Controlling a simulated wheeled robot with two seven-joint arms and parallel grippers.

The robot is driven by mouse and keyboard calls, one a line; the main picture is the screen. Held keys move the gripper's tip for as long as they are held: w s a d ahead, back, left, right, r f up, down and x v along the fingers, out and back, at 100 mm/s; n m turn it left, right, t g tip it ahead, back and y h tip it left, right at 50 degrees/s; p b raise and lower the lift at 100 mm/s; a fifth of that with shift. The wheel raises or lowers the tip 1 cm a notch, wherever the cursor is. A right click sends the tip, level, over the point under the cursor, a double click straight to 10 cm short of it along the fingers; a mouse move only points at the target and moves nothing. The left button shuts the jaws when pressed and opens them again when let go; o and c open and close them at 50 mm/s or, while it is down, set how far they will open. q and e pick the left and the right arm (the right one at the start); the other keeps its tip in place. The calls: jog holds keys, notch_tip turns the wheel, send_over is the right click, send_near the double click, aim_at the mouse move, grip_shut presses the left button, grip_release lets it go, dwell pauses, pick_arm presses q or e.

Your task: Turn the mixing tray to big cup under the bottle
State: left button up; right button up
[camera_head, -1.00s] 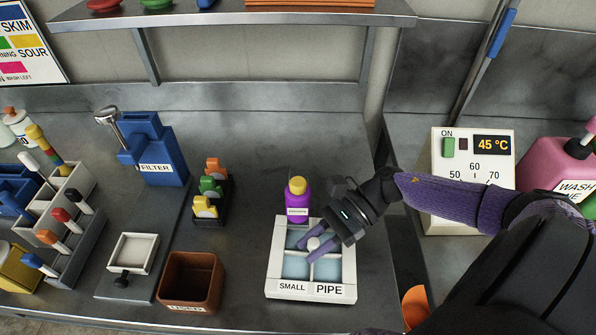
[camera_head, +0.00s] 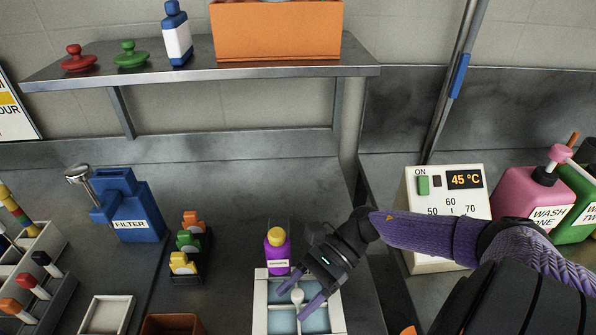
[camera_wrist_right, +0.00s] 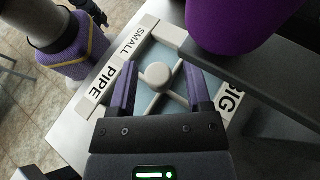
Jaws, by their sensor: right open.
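The mixing tray (camera_head: 261,310) is a pale square frame with blue compartments and a round knob (camera_head: 297,296) at its centre. In the wrist view its rim (camera_wrist_right: 153,24) carries the labels SMALL, PIPE and, partly hidden, BIG. A purple bottle (camera_head: 277,254) with a yellow cap is at the tray's back edge; it also shows in the wrist view (camera_wrist_right: 232,18). My right gripper (camera_head: 291,303) is open, its fingers on either side of the knob; contact cannot be told. It hides part of the tray's right side.
A blue filter holder (camera_head: 133,212) and a rack of coloured clips (camera_head: 187,250) stand left of the tray. A control box (camera_head: 450,190) reading 45 °C and a pink wash jug (camera_head: 527,195) are at the right. A shelf (camera_head: 200,77) spans the back. Bare counter lies behind the bottle.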

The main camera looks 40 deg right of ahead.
jog(key=v, duration=1)
